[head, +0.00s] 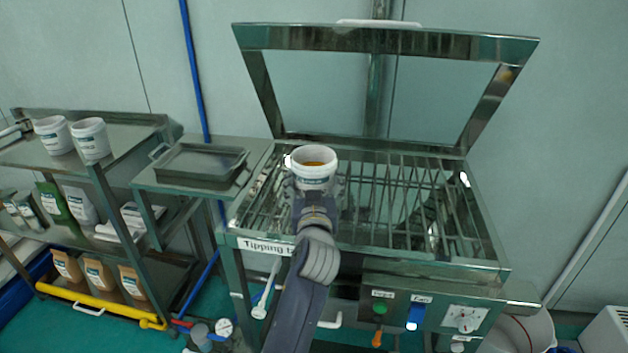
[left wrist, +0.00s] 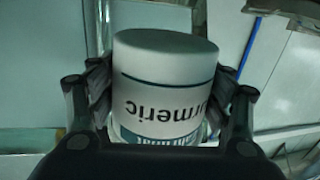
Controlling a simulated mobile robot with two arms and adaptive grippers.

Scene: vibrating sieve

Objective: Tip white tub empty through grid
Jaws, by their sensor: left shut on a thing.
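The white tub (head: 314,168) is upright above the left part of the grid, with orange-yellow powder visible inside. In the left wrist view the tub (left wrist: 165,85) fills the middle, and its label reads "Turmeric", upside down in that picture. My left gripper (head: 315,190) is shut on the tub, with a finger on each side of it. The metal grid (head: 385,205) lies in the top of the tipping station. The station's framed lid (head: 385,40) stands open behind it. My right gripper is not in view.
A metal tray (head: 200,163) sits on a side table left of the station. A shelf rack further left holds two white tubs (head: 72,137) and several bags. A control panel (head: 420,312) is on the station's front. The grid's right half is clear.

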